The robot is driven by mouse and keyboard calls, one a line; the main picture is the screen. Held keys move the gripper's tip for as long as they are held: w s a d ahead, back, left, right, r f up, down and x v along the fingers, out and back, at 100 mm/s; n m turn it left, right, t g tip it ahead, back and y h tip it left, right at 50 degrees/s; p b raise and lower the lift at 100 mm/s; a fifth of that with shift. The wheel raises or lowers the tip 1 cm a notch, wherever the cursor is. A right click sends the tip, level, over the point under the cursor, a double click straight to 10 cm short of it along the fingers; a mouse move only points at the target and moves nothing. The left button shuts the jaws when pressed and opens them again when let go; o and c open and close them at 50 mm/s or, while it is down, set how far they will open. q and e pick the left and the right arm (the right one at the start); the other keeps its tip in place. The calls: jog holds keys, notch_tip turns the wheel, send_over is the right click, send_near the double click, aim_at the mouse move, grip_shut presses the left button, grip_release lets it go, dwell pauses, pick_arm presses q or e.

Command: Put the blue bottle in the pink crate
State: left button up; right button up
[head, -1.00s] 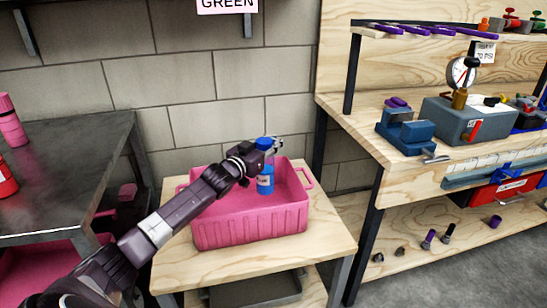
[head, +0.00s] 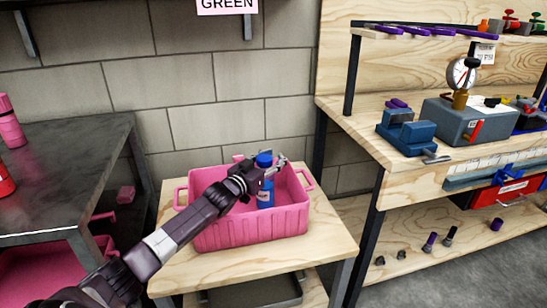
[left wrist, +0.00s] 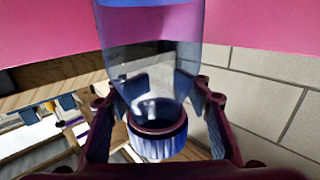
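The blue bottle (head: 264,190) is upright inside the pink crate (head: 250,229), near its right side; its blue cap is on top. I cannot tell whether its base touches the crate floor. My left gripper (head: 268,170) reaches over the crate and is shut on the bottle near its neck. In the left wrist view, the clear upper part of the bottle (left wrist: 150,60) sits between the two fingers (left wrist: 158,100), with the cap close to the camera. My right gripper is not in view.
The crate stands on a small wooden table (head: 325,230). A dark metal bench (head: 65,165) with a pink bottle (head: 11,122) is on the left. A wooden workbench (head: 400,185) with a blue vise (head: 406,132) and a gauge is on the right. A block wall is behind.

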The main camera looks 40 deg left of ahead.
aim_at(260, 166)
pick_arm(q)
jog(key=s+p, duration=0.1)
jog(key=s, duration=0.5)
jog(key=shift+s+d+r+p, duration=0.1)
jog(key=shift+r+p, duration=0.05)
jog(key=shift+p, duration=0.2)
jog(key=shift+s, duration=0.65)
